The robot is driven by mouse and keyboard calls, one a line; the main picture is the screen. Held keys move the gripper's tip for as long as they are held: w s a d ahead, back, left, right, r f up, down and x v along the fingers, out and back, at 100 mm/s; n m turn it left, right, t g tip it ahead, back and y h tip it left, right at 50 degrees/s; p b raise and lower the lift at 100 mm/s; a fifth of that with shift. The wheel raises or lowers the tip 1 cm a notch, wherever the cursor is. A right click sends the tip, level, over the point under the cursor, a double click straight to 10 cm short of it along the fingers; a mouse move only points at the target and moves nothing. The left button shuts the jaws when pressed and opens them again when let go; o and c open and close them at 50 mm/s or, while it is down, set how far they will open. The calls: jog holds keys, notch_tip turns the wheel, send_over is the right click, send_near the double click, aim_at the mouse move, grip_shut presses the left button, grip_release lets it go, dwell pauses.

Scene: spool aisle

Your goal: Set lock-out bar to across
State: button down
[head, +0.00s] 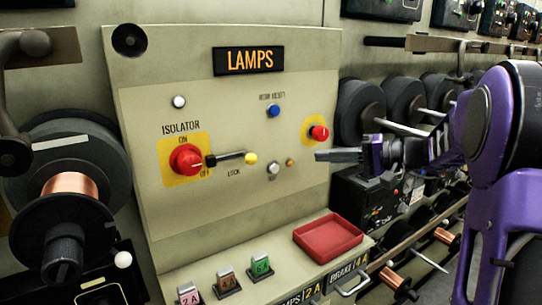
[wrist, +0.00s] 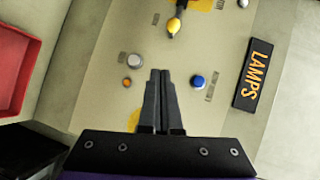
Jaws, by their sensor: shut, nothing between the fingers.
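The lock-out bar (head: 232,157) is a short dark and metal lever with a yellow knob on its free end. In the head view it lies nearly level, its black pivot end beside the red isolator knob (head: 186,160) and its yellow end pointing right, above the word LOCK. In the wrist view the yellow knob (wrist: 173,26) shows near the top edge, with the pivot cut off. My gripper (head: 319,155) is shut and empty, to the right of the bar and apart from it. Its closed fingertips show in the wrist view (wrist: 162,73).
The LAMPS panel also carries a blue button (head: 273,111), a pale button (head: 272,168), a small orange lamp (head: 289,162) and a red button (head: 319,133) on yellow. A red tray (head: 328,235) sits on the ledge below. Wire spools (head: 362,112) stand on the right.

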jog(key=p, duration=0.1)
send_near(249, 162)
jog(key=w+a, duration=0.3)
jog(key=w, duration=0.3)
jog(key=shift+s+a+f+y, duration=0.3)
jog(key=shift+a+f+y, duration=0.15)
jog(key=shift+f, duration=0.1)
jog(key=s+a+b, duration=0.2)
jog(key=b, duration=0.1)
jog(key=a+b, duration=0.2)
jog(key=shift+s+f, duration=0.2)
jog(key=shift+s, duration=0.2)
jog(key=shift+s+a+r, duration=0.2)
jog(key=shift+s+a, duration=0.05)
jog(key=shift+a, duration=0.15)
